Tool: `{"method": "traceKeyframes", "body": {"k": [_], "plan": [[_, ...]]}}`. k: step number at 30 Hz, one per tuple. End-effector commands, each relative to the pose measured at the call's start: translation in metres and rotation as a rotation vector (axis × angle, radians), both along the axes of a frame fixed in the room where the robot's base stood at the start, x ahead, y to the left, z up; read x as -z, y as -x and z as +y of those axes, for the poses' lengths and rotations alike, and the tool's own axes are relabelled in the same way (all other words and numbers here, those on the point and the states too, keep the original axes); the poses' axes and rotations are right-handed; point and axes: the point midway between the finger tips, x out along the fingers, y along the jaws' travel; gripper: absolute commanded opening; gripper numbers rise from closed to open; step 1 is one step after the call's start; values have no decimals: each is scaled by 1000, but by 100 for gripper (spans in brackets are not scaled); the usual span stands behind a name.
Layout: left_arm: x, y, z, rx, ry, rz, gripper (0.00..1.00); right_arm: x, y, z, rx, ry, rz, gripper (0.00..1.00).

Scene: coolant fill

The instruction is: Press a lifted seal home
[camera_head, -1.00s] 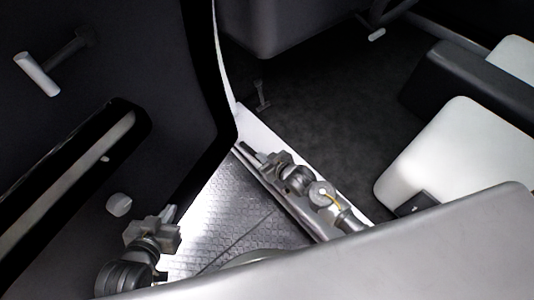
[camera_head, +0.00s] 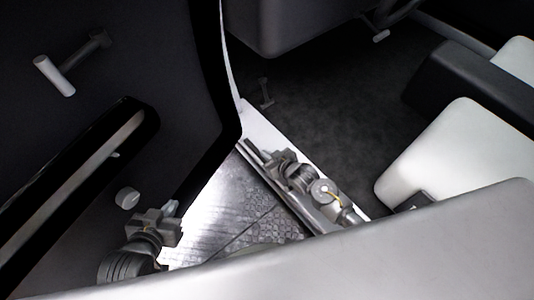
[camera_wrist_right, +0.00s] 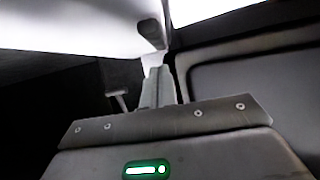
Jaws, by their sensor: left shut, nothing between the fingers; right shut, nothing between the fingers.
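A black band (camera_head: 232,128), perhaps a seal, runs along the edge of the dark door panel (camera_head: 120,70). A thin dark strip also runs along the pale sill (camera_head: 357,208); I cannot tell which is the seal or where it is lifted. My right gripper (camera_head: 267,154) is shut and empty over the sill, its contact with it unclear. In the right wrist view its fingers (camera_wrist_right: 154,70) are together, with a pale surface beyond. My left gripper (camera_head: 171,207) is shut and empty beside the lower door panel.
The door carries a pale handle (camera_head: 54,76), a long armrest (camera_head: 85,185) and a white knob (camera_head: 127,197) near my left gripper. White seats (camera_head: 455,155) stand at the right. A pale curved panel (camera_head: 400,245) fills the lower foreground.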

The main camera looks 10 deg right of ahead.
Motion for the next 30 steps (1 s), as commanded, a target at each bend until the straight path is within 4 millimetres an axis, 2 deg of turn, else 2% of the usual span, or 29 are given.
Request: {"method": "traceKeyframes", "body": {"k": [8,17,18,24,30], "plan": [[-9,0,0,0,0,0,0,-8,0,0,0,0,0,0],[-61,0,0,0,0,0,0,-55,0,0,0,0,1,0],[-53,0,0,0,0,1,0,-46,14,-7,-1,2,3,0],[-59,0,0,0,0,0,0,-56,54,-26,-1,2,2,0],[-62,0,0,0,0,0,0,-63,78,-38,-1,0,0,0]]}}
